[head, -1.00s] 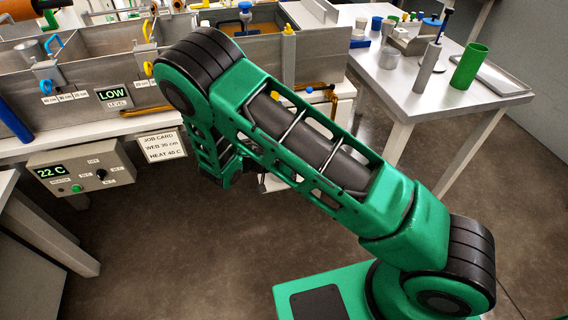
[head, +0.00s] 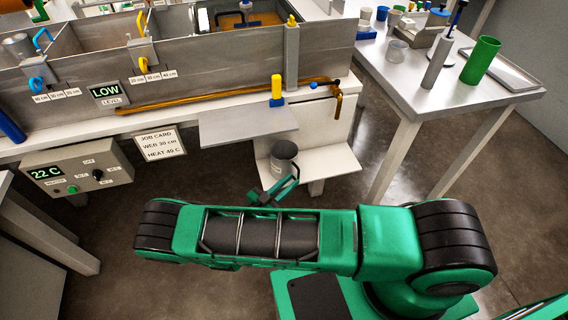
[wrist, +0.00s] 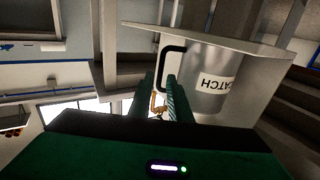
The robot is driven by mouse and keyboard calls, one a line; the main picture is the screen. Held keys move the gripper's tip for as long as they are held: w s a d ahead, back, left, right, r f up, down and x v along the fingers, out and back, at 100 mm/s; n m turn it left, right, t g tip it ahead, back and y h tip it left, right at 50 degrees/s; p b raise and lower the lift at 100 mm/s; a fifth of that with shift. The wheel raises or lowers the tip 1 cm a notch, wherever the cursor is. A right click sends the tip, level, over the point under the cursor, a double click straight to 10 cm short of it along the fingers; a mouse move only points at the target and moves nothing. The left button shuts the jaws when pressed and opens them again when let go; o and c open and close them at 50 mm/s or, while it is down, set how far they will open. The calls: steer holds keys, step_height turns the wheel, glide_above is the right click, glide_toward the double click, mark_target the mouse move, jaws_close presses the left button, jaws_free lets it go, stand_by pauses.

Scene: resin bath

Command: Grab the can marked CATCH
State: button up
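The grey metal can (head: 284,152) stands on a small white low shelf below the tank's front ledge. In the wrist view the can (wrist: 208,88) appears upside down, with a white label reading CATCH and a black loop handle (wrist: 163,62) on its side. My gripper (head: 274,190) is just in front of the can. In the wrist view its two green fingers (wrist: 162,88) stand apart, with a gap showing between them. The handle's near end is at the fingertips. I cannot tell whether it lies between them. The can's body is clear of the fingers.
A grey plate (head: 248,124) juts out above and left of the can, with a yellow-handled part (head: 277,88) behind it. The low shelf (head: 335,160) has free room right of the can. A side table (head: 420,100) with vessels stands at right.

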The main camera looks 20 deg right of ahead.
steer(key=x, duration=0.9)
steer(key=shift+d, duration=0.1)
steer(key=shift+c, duration=0.3)
steer(key=shift+r, duration=0.1)
jaws_close()
